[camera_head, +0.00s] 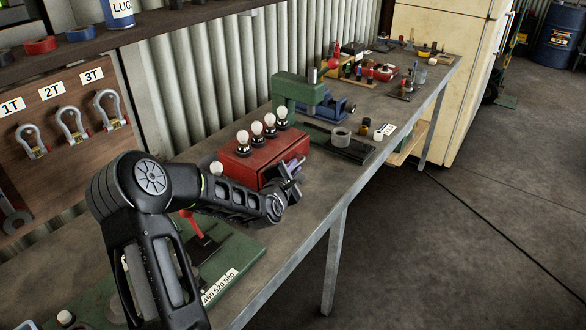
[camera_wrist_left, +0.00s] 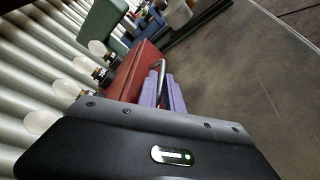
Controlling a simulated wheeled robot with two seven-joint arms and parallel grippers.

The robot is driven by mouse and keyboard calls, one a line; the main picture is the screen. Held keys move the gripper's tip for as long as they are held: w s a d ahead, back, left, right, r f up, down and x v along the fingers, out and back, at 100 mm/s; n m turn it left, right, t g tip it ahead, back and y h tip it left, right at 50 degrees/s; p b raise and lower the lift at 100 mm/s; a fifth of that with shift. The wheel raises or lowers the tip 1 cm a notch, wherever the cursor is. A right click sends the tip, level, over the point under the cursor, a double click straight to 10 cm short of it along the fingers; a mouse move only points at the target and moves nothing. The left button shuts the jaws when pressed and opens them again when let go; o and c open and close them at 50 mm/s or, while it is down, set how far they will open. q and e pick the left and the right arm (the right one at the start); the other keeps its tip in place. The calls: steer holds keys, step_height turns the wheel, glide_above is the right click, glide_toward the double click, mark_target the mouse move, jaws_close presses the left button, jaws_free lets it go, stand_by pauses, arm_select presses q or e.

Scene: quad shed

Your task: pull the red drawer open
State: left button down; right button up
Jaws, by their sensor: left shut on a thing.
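The red drawer unit (camera_head: 243,167) stands on the workbench with several white bulbs on top. It also shows in the left wrist view (camera_wrist_left: 130,78). My left gripper (camera_head: 292,170) is at its front face, on the side facing the bench's front edge. In the left wrist view, the purple finger pads of my left gripper (camera_wrist_left: 163,92) are closed around the grey bar handle (camera_wrist_left: 161,66). My arm and wrist hide part of the unit's front, and I cannot tell whether the drawer stands out from it. My right gripper is not in view.
A green press (camera_head: 300,92) stands just behind the red unit. A green base with a red-knobbed lever (camera_head: 190,226) is nearer, behind my arm. Several small items crowd the far workbench (camera_head: 345,185). The floor (camera_head: 430,250) beyond the bench's front edge is clear.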

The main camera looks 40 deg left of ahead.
arm_select(q)
steer(key=d+b, duration=0.3)
steer(key=d, duration=0.7)
steer(key=shift+f+b, duration=0.1)
steer(key=shift+b, duration=0.25)
steer(key=c, duration=1.8)
jaws_free()
steer(key=shift+w, duration=0.1)
steer(key=v, duration=0.8)
steer(key=shift+b, duration=0.4)
steer(key=shift+w, duration=0.1)
